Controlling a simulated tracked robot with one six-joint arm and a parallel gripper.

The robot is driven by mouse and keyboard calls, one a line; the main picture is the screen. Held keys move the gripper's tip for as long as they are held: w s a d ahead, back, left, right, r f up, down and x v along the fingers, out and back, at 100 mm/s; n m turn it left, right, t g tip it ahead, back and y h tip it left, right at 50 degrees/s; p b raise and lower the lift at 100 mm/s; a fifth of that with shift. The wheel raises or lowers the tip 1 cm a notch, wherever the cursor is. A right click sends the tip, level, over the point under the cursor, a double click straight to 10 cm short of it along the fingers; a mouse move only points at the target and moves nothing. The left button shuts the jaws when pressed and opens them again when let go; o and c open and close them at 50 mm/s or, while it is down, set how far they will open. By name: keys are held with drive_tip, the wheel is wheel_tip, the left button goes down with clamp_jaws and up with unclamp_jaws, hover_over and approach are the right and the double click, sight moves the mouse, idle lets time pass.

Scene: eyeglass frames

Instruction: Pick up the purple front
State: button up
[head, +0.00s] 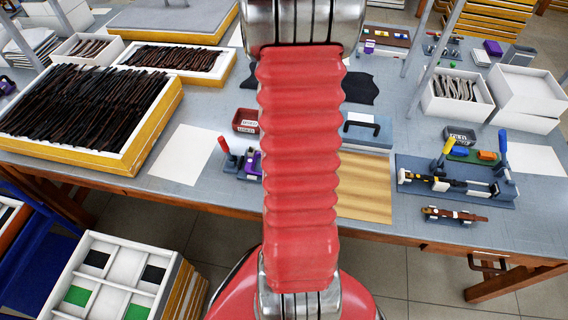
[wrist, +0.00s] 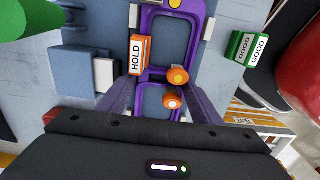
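In the wrist view a purple eyeglass front (wrist: 145,52) with two rectangular openings stretches from the top edge down toward my gripper's dark body, which hides its lower part. My gripper (wrist: 163,88) is open, with one finger on each side of the lower opening. Whether the fingers touch the front I cannot tell. Two orange knobs (wrist: 178,75) lie over the front near its bridge. In the head view my gripper is hidden behind my red arm. A small purple piece (head: 253,163) shows at the arm's left edge; I cannot tell if it is the same front.
In the wrist view an orange HOLD block (wrist: 140,55) stands close left of the front, and a green GOOD block (wrist: 250,48) is to the right. In the head view a fixture (head: 455,180) and white boxes (head: 457,96) fill the right; a white sheet (head: 186,154) lies left.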

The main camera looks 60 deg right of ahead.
drive_tip(key=c, duration=0.5)
drive_tip(key=shift+r, duration=0.1)
wheel_tip(320, 180, up, 10)
drive_tip(key=shift+f, duration=0.1)
idle(0.4)
idle(0.4)
